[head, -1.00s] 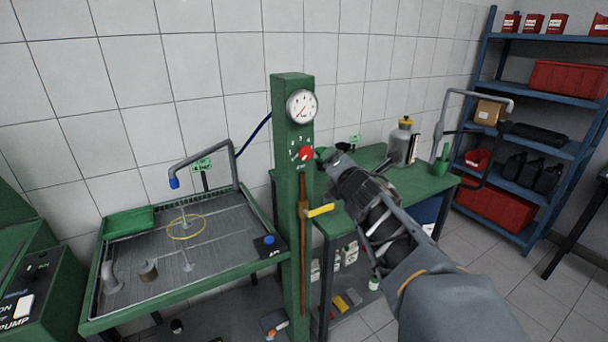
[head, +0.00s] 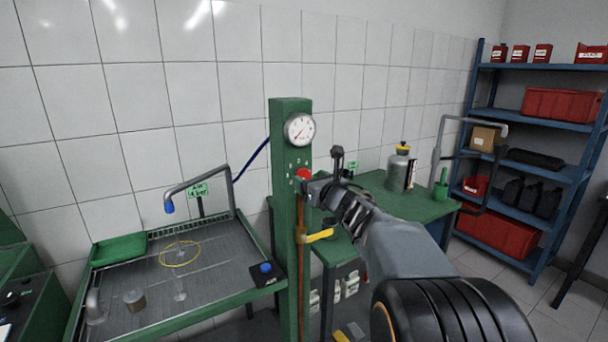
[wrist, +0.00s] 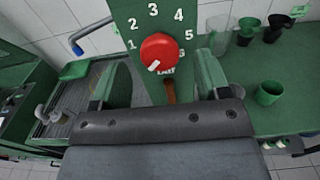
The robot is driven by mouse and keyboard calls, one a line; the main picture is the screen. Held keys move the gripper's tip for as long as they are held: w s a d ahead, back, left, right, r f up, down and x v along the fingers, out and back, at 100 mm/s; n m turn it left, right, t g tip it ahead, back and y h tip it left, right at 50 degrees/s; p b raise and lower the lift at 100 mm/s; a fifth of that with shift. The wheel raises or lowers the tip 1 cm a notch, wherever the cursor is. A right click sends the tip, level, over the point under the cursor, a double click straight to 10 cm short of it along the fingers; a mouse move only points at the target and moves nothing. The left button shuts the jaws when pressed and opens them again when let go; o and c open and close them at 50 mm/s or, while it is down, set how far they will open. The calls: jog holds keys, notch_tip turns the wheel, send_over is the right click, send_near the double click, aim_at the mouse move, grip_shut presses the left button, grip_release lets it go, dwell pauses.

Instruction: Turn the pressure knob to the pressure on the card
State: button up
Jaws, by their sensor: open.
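The red pressure knob (wrist: 159,50) sits on the green post (head: 290,240), below a white round gauge (head: 299,129). In the wrist view its white pointer mark faces lower left, below the 1 on the dial of numbers. In the head view the knob (head: 303,173) is partly hidden by my gripper. My gripper (head: 314,188) is open in front of the knob. In the wrist view its green fingers (wrist: 162,80) stand to the left and right, below the knob, apart from it. The green card (head: 198,190) appears to read "Air 4 bar". The gauge needle points lower left.
A yellow lever (head: 320,236) sticks out of the post below my gripper. A wash tray (head: 225,262) with a bent pipe stands left. A green bench (head: 425,183) with a canister (head: 399,168) stands right. Blue shelves (head: 560,125) are at the far right.

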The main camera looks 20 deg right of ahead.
aim_at(305, 177)
jog(key=shift+w+a+p, duration=0.15)
jog(key=shift+w, duration=0.8)
jog(key=shift+w+a+p, duration=0.1)
jog(key=shift+w+p, duration=0.05)
jog(key=shift+w, duration=0.75)
jog(key=shift+c, duration=0.3)
jog(key=c, duration=0.9)
jog(key=shift+o, duration=0.2)
jog(key=shift+m, duration=0.3)
